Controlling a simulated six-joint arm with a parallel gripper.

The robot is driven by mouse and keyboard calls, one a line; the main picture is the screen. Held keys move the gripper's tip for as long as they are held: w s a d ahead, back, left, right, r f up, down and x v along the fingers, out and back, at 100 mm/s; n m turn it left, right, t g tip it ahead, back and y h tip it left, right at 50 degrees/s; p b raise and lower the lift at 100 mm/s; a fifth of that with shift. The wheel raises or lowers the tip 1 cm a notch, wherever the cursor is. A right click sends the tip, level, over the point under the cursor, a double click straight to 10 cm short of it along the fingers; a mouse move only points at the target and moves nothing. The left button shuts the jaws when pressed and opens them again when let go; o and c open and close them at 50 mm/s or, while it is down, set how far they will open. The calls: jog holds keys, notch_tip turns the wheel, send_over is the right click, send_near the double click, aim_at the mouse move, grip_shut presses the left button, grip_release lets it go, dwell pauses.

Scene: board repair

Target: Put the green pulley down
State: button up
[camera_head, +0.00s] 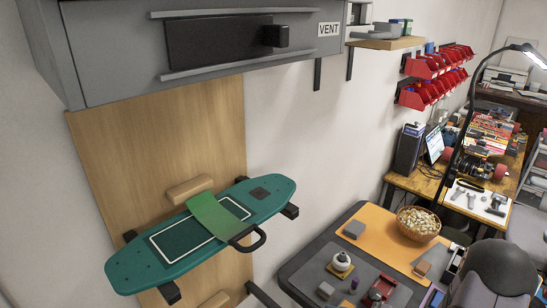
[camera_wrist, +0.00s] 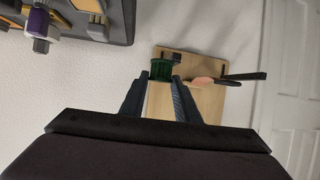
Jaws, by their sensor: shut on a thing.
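The green pulley (camera_wrist: 162,69) shows in the wrist view as a short dark green cylinder at the tips of my gripper (camera_wrist: 163,79). My two dark fingers are closed on it, one on each side, and hold it. A pale wooden board lies beyond the pulley; I cannot tell how far off it is. I cannot make out the pulley or my gripper in the head view.
The wooden board (camera_wrist: 200,100) carries a pinkish piece and a dark bar (camera_wrist: 243,77). A dark workbench (camera_head: 306,284) with an orange mat (camera_head: 378,228), a basket (camera_head: 418,224) and small parts stands lower right. A teal skateboard (camera_head: 160,272) hangs at left.

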jog(key=shift+s+a+r, duration=0.2)
jog(key=shift+s+r, duration=0.15)
jog(key=shift+s, duration=0.35)
jog(key=w+d+r+m+t+h+b, duration=0.1)
jog(key=w+m+h+b, duration=0.3)
jog(key=w, duration=0.7)
jog(key=w+d+m+t+h+b, duration=0.1)
jog(key=w+m+t+h+b, duration=0.2)
jog(key=w, duration=0.7)
jog(key=shift+w+d+r+m+t+h+b, duration=0.4)
jog(key=shift+m+b, duration=0.3)
jog(key=shift+b, duration=0.5)
jog(key=shift+f, duration=0.1)
jog(key=shift+f, duration=4.9)
